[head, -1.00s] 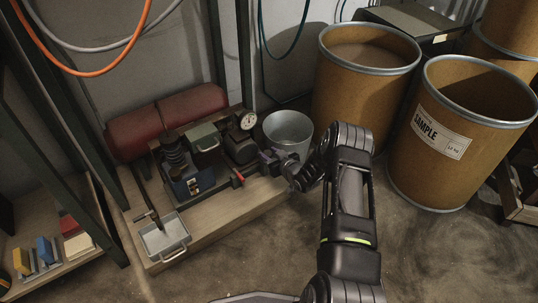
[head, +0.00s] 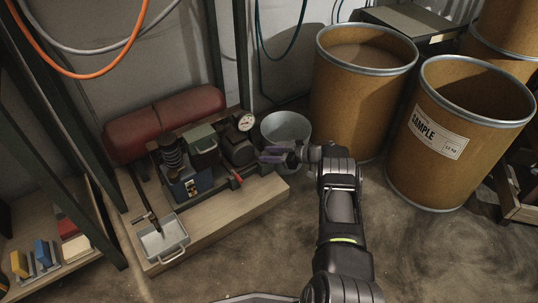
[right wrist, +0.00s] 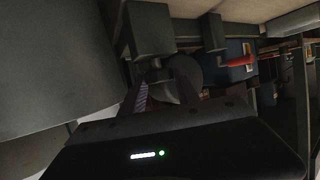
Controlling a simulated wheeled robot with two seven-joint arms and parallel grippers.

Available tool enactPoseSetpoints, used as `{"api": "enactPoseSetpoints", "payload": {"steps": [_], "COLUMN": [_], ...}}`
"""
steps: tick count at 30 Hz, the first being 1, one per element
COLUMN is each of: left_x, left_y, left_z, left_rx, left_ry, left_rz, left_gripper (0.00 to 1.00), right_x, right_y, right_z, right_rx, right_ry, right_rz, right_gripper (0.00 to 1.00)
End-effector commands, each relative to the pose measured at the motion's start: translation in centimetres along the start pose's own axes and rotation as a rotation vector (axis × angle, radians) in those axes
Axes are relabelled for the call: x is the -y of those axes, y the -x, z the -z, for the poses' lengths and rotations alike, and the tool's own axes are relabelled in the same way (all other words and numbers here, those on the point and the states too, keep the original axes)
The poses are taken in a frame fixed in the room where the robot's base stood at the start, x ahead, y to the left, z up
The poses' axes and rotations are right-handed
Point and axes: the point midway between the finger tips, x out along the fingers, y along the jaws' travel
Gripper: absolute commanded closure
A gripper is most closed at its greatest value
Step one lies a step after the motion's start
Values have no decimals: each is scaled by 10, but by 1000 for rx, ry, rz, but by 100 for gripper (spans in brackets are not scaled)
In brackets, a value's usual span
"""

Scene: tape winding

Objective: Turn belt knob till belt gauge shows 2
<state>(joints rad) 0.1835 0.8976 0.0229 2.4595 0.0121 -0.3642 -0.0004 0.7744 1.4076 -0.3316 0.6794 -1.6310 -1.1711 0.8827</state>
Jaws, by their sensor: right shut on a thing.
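The machine (head: 238,150) with the round white-faced gauge (head: 245,122) stands on a low wooden board. The gauge's needle and reading are too small to make out. My right gripper (head: 266,156) reaches in from the right to the machine's right side, just below the gauge. Its jaws are shut on a small dark part, seemingly the belt knob, which they mostly hide in the head view. In the right wrist view a dark round knob (right wrist: 186,76) shows at the fingers (right wrist: 150,90), though it is dim there. My left gripper is not in view.
A metal bucket (head: 287,130) stands close behind my right gripper. A red-handled lever (head: 236,182) sticks out at the machine's front. A metal tray (head: 164,240) lies at front left. Large brown drums (head: 365,90) stand at right; the floor in front is clear.

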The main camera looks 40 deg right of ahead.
Motion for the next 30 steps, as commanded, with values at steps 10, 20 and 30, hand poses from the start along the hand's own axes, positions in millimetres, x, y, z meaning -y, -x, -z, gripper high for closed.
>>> {"api": "enactPoseSetpoints", "payload": {"steps": [10, 20, 30], "left_x": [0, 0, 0], "left_y": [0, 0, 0], "left_z": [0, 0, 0], "left_rx": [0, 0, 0], "left_ry": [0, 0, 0], "left_rz": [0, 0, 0], "left_gripper": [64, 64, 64], "right_x": [0, 0, 0], "right_y": [0, 0, 0], "right_z": [0, 0, 0], "right_rx": [-2, -2, -2], "right_ry": [10, 10, 10], "right_rz": [26, 26, 25], "right_gripper": [100, 56, 41]}}
